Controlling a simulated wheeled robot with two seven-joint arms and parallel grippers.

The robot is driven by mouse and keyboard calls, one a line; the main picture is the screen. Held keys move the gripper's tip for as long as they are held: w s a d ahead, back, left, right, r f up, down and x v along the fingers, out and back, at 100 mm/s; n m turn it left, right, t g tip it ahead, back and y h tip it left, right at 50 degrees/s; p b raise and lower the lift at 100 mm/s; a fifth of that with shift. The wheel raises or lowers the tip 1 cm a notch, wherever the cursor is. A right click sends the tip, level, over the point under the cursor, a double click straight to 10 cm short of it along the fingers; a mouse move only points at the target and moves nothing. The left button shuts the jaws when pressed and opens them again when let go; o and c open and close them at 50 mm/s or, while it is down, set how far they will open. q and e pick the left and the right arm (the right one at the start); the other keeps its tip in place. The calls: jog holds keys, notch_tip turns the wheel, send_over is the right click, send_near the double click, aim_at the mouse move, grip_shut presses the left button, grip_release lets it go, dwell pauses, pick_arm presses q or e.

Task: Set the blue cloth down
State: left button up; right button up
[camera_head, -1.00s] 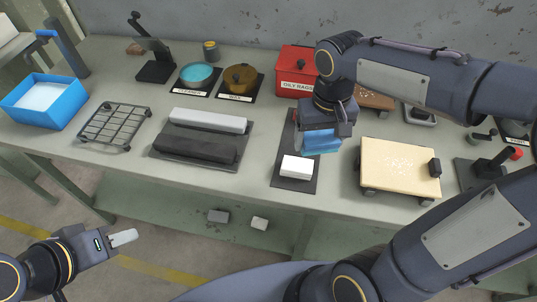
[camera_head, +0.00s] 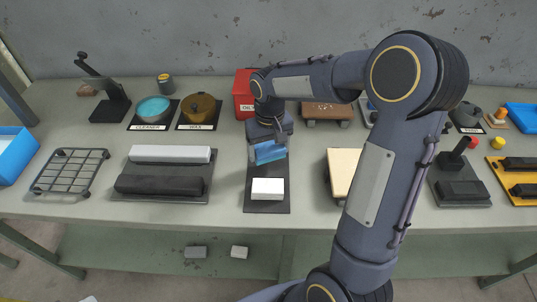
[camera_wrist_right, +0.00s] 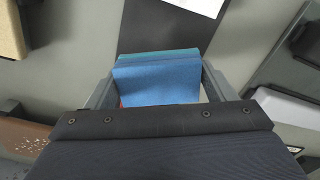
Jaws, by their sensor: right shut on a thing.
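The blue cloth (camera_head: 270,154) is a folded, block-like piece held between the fingers of my right gripper (camera_head: 268,146). In the right wrist view the cloth (camera_wrist_right: 160,82) fills the space between the two grey fingers (camera_wrist_right: 158,90), with a teal edge behind it. It is over the back part of a dark mat (camera_head: 266,206), behind a white block (camera_head: 268,188). I cannot tell whether the cloth touches the mat. My left gripper is out of view.
Left of the mat, a tray (camera_head: 205,190) holds a grey bar and a black bar. A red box (camera_head: 243,94) stands behind my right gripper. A cream board (camera_head: 342,170) lies to the right, partly behind my right arm. Bare tabletop lies between tray and mat.

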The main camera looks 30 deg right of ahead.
aim_at(269, 164)
jog(key=shift+w+d+f, duration=0.1)
jog(key=shift+w+f, duration=0.1)
jog(key=shift+f, duration=0.05)
jog(key=shift+w+d+f, duration=0.1)
jog(key=shift+f, duration=0.85)
jog(key=shift+w+d+f, duration=0.1)
jog(key=shift+f, duration=0.8)
jog(key=shift+f, duration=0.2)
jog(key=o, duration=1)
jog(key=shift+a, duration=0.1)
jog(key=shift+c, duration=0.2)
jog(key=shift+r, duration=0.1)
